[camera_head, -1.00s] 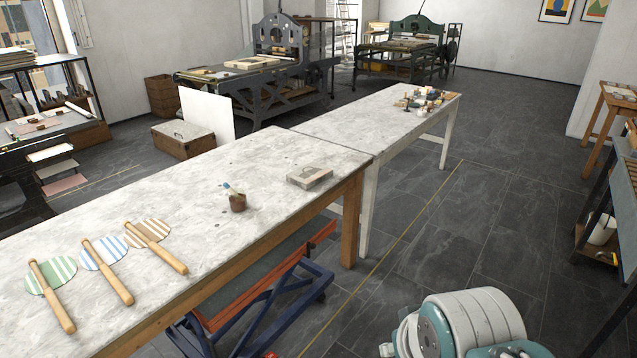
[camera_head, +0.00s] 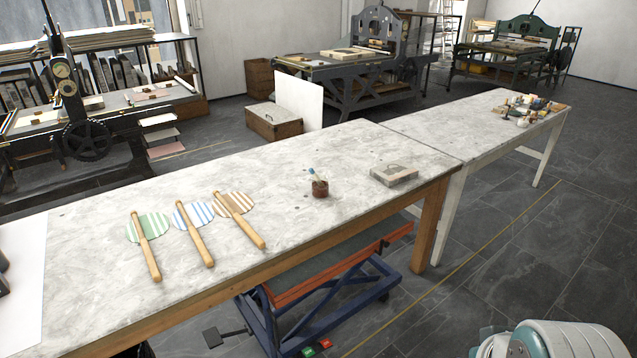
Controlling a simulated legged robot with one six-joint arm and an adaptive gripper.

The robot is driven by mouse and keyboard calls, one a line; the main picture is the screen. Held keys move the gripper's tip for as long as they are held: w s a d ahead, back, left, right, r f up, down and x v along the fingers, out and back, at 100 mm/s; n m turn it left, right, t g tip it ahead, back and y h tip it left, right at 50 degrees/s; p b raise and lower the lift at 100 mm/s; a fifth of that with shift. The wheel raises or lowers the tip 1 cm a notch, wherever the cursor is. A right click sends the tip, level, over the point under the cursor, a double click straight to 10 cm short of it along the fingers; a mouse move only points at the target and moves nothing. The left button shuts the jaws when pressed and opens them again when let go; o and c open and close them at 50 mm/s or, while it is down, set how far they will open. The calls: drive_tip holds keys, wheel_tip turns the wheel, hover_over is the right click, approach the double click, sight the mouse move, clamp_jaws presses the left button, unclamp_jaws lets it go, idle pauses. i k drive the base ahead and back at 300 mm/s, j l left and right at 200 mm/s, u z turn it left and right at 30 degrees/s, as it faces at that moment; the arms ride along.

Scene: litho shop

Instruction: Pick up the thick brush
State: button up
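A small brown pot (camera_head: 320,189) stands on the near long table. A thin handle with a pale blue-white end (camera_head: 313,173) sticks up out of it; it looks like a brush, but its thickness is too small to tell. Several small items (camera_head: 522,110) cluster at the far end of the second table; I cannot tell whether a brush is among them. My gripper is not clearly visible; a teal and white rounded part of my own body (camera_head: 555,340) shows at the bottom right.
A blue and orange lift cart (camera_head: 330,285) stands beneath. Dark floor (camera_head: 500,240) to the right is open.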

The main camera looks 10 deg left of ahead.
sight(312, 173)
drive_tip(key=u, duration=0.5)
drive_tip(key=i+l+u, duration=0.2)
drive_tip(key=i+u, duration=0.2)
drive_tip(key=i+l+u, duration=0.25)
drive_tip(key=u, duration=0.2)
drive_tip(key=i+l+u, duration=0.2)
drive_tip(key=l+u, duration=0.2)
drive_tip(key=i+l, duration=0.15)
drive_tip(key=l, duration=0.2)
drive_tip(key=i+l, duration=0.15)
drive_tip(key=l, duration=0.25)
drive_tip(key=i+l+u, duration=0.1)
drive_tip(key=l, duration=0.25)
drive_tip(key=i+l, duration=0.2)
drive_tip(key=l, duration=0.2)
